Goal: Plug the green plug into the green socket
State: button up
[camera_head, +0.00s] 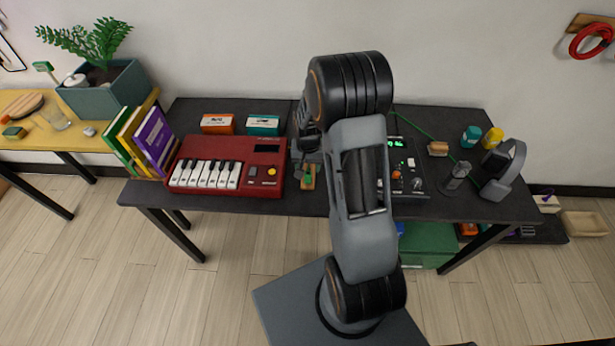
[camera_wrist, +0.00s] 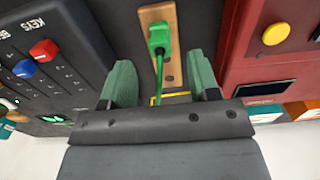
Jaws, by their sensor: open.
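The green plug (camera_wrist: 158,38) is on a narrow wooden strip (camera_wrist: 168,14) in the wrist view, with its green cable (camera_wrist: 159,82) running back toward my gripper. In the head view the strip (camera_head: 308,184) lies between the red keyboard and the dark panel, partly hidden by my arm. My gripper (camera_wrist: 161,80) is open, its two grey-green fingers on either side of the cable. The plug is ahead of the fingertips, and nothing is held. I cannot make out the green socket in either view.
The red keyboard (camera_head: 225,165) is left of the strip and a dark panel with knobs (camera_head: 406,180) is right, partly behind my arm. A green cable (camera_head: 424,131) crosses the table (camera_head: 510,206) near a microphone (camera_head: 457,174) and headphones (camera_head: 503,170). Books (camera_head: 155,140) stand at left.

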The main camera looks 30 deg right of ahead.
aim_at(308, 173)
jog(key=shift+f, duration=0.65)
jog(key=shift+f+p, duration=0.5)
jog(key=shift+f, duration=2.1)
jog(key=c, duration=1)
jog(key=shift+r, duration=0.15)
jog(key=shift+r, duration=0.6)
jog(key=s+d+r, duration=0.1)
jog(key=s+r, duration=0.3)
jog(key=s+d+r+b, duration=0.1)
jog(key=s+r, duration=0.2)
jog(key=s, duration=0.2)
jog(key=s+d+r, duration=0.1)
jog(key=s+r, duration=0.3)
jog(key=shift+s+d+r+b, duration=0.3)
jog(key=shift+d, duration=0.1)
